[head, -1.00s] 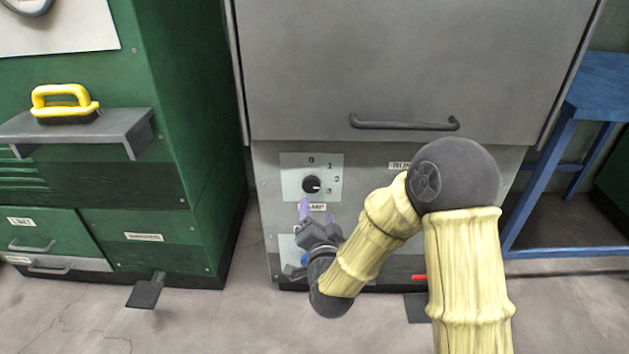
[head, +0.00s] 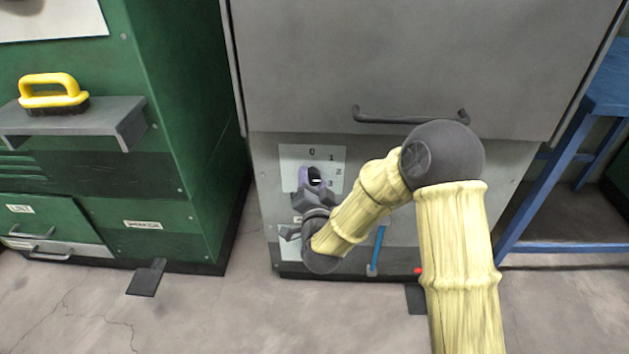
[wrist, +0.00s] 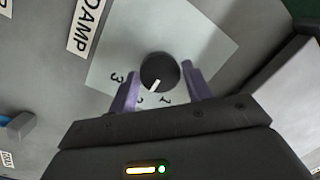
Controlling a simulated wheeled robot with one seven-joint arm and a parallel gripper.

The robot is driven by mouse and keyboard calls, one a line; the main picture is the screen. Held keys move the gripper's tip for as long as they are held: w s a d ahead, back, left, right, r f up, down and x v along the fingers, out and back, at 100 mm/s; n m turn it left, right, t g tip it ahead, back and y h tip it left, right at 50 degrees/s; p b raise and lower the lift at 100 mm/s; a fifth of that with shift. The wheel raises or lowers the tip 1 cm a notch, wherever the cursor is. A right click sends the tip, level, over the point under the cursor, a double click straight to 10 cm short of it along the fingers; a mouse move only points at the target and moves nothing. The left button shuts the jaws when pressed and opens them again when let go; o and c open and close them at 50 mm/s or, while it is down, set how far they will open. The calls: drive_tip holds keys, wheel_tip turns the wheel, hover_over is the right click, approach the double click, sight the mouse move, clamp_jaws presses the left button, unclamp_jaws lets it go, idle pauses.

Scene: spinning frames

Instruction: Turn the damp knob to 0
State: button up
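The damp knob (wrist: 160,73) is black and round with a white pointer mark. It sits on a pale dial plate (wrist: 112,45) beside a "DAMP" label. In the wrist view the mark points toward the 2, between the 3 and the 1; the 0 is not visible there. In the head view the 0 shows at the top of the plate (head: 334,155). My gripper (wrist: 162,86) is open, with its purple fingers on either side of the knob. A gap shows between the knob and each finger. In the head view my gripper (head: 316,178) partly hides the knob.
The plate is on a grey cabinet (head: 420,60) with a dark bar handle (head: 410,118) above. A blue lever (head: 377,250) is low on its front. A green cabinet (head: 175,120) stands left and a blue table frame (head: 545,200) right.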

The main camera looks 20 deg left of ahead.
drive_tip(key=c, duration=0.6)
drive_tip(key=shift+o, duration=0.2)
drive_tip(key=shift+w, duration=0.1)
